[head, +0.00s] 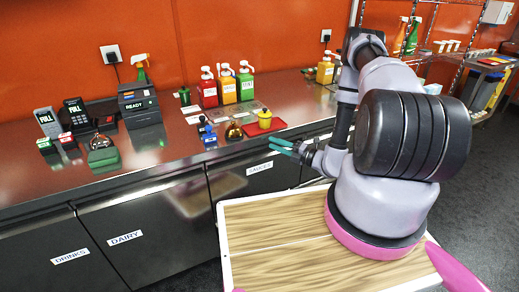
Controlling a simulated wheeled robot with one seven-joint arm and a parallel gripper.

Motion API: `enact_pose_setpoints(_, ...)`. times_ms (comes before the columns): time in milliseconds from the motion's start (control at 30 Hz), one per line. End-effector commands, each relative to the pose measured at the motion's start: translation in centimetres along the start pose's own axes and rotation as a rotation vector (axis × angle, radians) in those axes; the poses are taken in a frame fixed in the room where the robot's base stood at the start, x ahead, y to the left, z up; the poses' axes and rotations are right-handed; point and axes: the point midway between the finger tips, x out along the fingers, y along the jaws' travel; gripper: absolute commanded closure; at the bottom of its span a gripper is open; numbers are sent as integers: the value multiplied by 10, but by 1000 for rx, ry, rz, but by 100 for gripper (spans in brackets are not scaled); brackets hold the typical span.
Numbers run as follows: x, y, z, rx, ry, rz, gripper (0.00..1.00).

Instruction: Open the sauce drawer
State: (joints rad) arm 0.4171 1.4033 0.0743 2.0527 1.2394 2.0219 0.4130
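The sauce drawer (240,183) is a dark front panel under the counter, with a white label (260,168) that appears to read "SAUCES". It looks closed, flush with the neighbouring fronts. My gripper (272,145) has teal fingers pointing left, at the height of the counter's front edge. It appears just above and to the right of the label, in front of the drawer. The two fingertips look a little apart with nothing between them. I cannot tell whether they touch the drawer. My arm hides the front's right side.
The steel counter (180,148) holds red, yellow and green pump bottles (227,88), a red tray (262,128), a register (138,105) and card terminals. Shelving stands at the right.

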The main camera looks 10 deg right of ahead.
Motion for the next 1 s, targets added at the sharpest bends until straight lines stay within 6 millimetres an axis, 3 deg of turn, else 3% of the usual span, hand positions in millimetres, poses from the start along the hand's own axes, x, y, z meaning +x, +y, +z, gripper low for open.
enact_pose_setpoints(33,-7,-18,-4,49,-43,-15,68)
enact_pose_setpoints(100,-14,-36,-7,100,-95,-32,68)
enact_pose_setpoints(333,-20,-59,-9,162,-161,-52,68)
enact_pose_setpoints(467,-4,-59,-8,160,-158,-51,68)
enact_pose_setpoints(800,59,-62,2,158,-156,-50,68)
enact_pose_setpoints(1000,78,-64,6,159,-158,-51,68)
